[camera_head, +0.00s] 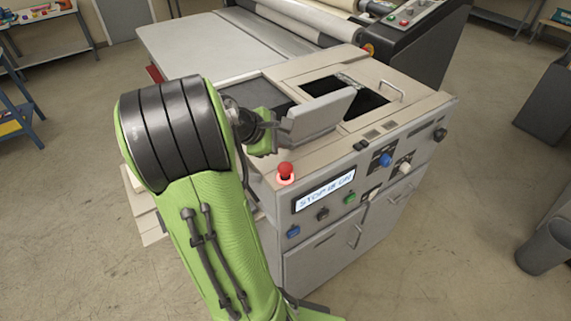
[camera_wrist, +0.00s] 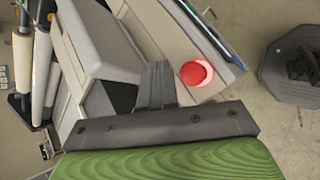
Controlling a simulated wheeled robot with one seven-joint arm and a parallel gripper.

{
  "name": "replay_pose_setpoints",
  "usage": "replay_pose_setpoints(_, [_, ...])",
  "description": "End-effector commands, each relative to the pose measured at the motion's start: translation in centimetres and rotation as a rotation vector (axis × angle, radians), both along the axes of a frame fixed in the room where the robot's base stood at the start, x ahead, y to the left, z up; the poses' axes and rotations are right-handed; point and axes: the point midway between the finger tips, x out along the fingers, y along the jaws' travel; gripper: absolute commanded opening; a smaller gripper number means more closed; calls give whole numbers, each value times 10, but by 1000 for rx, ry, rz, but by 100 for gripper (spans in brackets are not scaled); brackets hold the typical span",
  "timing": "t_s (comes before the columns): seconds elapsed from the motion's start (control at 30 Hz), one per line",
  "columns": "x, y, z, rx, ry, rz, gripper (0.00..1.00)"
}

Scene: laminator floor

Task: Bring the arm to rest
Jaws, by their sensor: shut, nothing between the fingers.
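My gripper (camera_wrist: 157,72) is shut and empty in the wrist view, its dark fingers close together above the machine top. In the head view my green and black arm rises in front of the machine (camera_head: 430,108). Its wrist end is over the machine's near left corner, and the fingers are hard to make out there. A red button (camera_head: 286,172) is lit at the machine's front corner. It also shows in the wrist view (camera_wrist: 197,74), just right of the fingers; I cannot tell the gap between them.
A raised grey lid (camera_head: 318,115) stands beside a dark opening (camera_head: 375,103) close to my wrist. The front panel holds a display (camera_head: 325,191) and several knobs. A grey bin (camera_head: 546,246) stands at right. Open floor (camera_head: 450,250) lies between bin and machine.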

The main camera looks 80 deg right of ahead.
Motion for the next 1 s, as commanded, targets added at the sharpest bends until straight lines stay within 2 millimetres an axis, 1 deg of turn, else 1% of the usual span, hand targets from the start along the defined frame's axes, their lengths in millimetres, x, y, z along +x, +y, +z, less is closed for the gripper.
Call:
replay_pose_setpoints(0.5, [1,1,-1,0,-5,2,0])
replay_pose_setpoints(0.57, [11,7,-2,-5,-48,9,0])
replay_pose_setpoints(0.6, [24,17,-4,-7,-108,17,0])
replay_pose_setpoints(0.67, [53,44,-9,-1,-247,34,0])
replay_pose_setpoints(0.7, [75,69,-12,16,-360,45,0])
replay_pose_setpoints(0.77, [105,114,-18,70,-528,58,0])
replay_pose_setpoints(0.8, [119,146,-21,118,-628,61,0])
replay_pose_setpoints(0.87, [133,198,-26,208,-757,64,0])
replay_pose_setpoints(0.9, [137,232,-30,276,-828,62,0])
replay_pose_setpoints(0.97, [133,282,-37,382,-908,55,0])
replay_pose_setpoints(1.0, [127,311,-42,450,-943,48,0])
